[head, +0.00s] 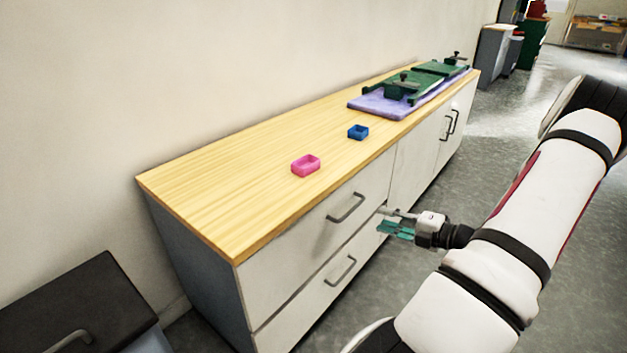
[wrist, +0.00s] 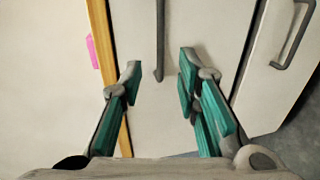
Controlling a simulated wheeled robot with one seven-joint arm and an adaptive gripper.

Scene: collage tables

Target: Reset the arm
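My gripper (head: 392,222) is in front of the white drawers of a long cabinet, below the level of its wooden top. In the wrist view my gripper (wrist: 158,80) shows its two teal-padded fingers spread apart, with nothing between them. A grey drawer handle (wrist: 160,40) shows beyond the gap between the fingertips. My white arm reaches in from the right of the head view.
The wooden top (head: 230,180) holds a pink box (head: 305,166), a blue box (head: 358,132) and a purple mat (head: 366,105) under green devices (head: 402,88). A dark cabinet (head: 75,305) stands at lower left. Grey floor (head: 440,165) is open beside the drawers.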

